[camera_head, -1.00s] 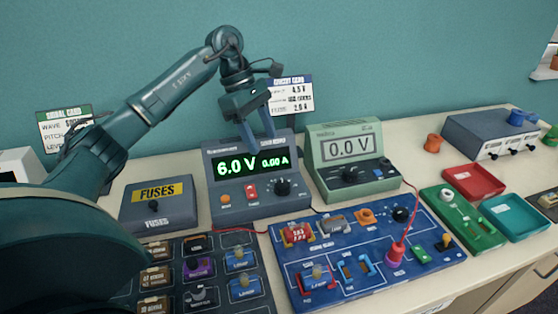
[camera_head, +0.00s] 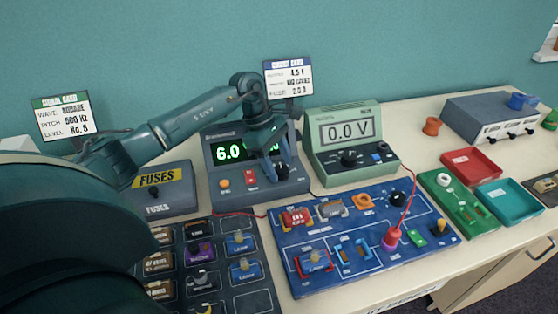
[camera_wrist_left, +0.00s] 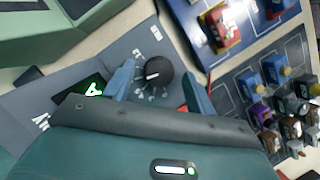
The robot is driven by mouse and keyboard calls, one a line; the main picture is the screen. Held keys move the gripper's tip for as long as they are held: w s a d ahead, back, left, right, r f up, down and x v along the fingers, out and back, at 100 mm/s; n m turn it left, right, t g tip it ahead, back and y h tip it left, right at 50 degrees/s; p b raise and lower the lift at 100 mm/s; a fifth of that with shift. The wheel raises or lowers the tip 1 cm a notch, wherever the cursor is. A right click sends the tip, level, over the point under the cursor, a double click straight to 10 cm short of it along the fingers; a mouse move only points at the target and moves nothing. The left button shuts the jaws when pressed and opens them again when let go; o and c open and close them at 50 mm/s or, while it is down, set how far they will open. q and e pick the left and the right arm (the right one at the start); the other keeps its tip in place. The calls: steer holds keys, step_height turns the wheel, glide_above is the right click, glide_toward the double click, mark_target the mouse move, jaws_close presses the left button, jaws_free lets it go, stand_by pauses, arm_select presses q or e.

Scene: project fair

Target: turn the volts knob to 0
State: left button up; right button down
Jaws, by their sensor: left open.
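The power supply (camera_head: 238,193) stands on the bench with a green display; "6.0" shows and the rest of the reading is hidden by my left arm. Its black volts knob (camera_head: 282,173) is at the lower right of the panel. In the left wrist view the knob (camera_wrist_left: 158,73) has a white pointer line and scale marks around it. My left gripper (camera_head: 277,167) is open in front of the panel. In the wrist view its blue fingers (camera_wrist_left: 159,72) stand on either side of the knob, with gaps visible. My right gripper is out of view.
A green meter (camera_head: 347,150) reading 0.0 V stands close on the right. A fuses box (camera_head: 158,193) stands on the left. A blue circuit board (camera_head: 350,275) with parts and a red lead lies in front. Cards (camera_head: 288,77) stand behind.

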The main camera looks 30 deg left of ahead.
arm_select(q)
steer(key=shift+d+f, duration=0.15)
steer(key=shift+f, duration=0.15)
steer(key=shift+c, duration=0.4)
steer(key=c, duration=0.9)
